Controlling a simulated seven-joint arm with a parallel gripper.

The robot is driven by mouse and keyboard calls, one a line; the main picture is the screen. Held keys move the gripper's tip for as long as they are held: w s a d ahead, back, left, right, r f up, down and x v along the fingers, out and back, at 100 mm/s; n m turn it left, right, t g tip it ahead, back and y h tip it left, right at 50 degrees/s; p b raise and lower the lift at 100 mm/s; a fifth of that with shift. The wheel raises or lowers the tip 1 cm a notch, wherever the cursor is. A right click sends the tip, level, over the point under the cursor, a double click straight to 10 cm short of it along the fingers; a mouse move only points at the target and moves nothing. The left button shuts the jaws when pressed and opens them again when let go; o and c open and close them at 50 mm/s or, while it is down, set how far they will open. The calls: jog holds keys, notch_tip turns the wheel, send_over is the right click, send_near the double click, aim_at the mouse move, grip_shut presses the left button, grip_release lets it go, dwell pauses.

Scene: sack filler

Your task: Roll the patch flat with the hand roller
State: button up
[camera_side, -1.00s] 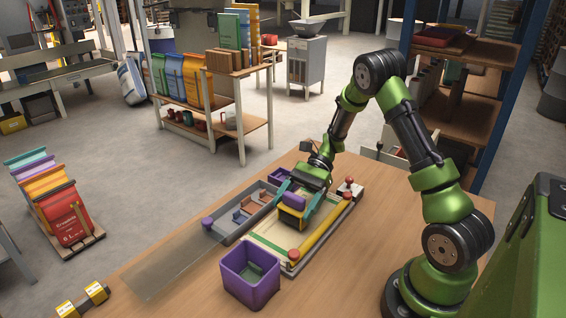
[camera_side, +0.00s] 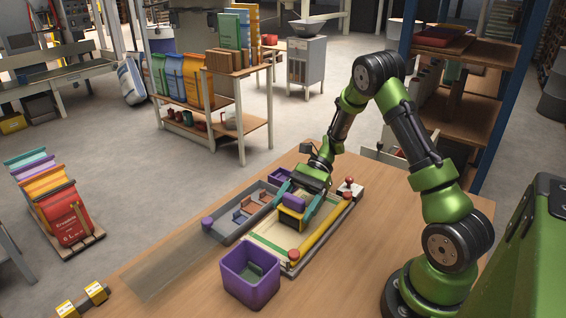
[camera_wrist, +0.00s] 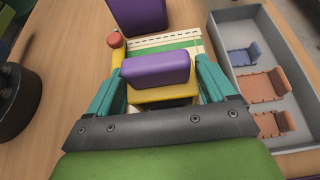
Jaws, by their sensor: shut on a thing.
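The hand roller, with a purple grip (camera_side: 293,200) and a yellow body (camera_side: 290,217), is over the cream sack (camera_side: 264,240) on the work board. In the wrist view its purple grip (camera_wrist: 156,69) sits between the teal fingers. My gripper (camera_side: 299,200) is shut on the roller; it also shows in the wrist view (camera_wrist: 160,92). A green stripe (camera_wrist: 190,48) shows on the sack beyond the roller. The patch under the roller is hidden, and I cannot tell whether the roller touches it.
A yellow bar (camera_side: 325,226) with red knobs runs along the board's right side. A grey tray (camera_side: 226,236) with blue and orange pieces lies to the left. An open purple bin (camera_side: 250,283) stands in front.

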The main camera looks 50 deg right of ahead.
jog(key=shift+d, duration=3)
jog(key=shift+a, duration=3)
jog(key=shift+r, duration=3.55)
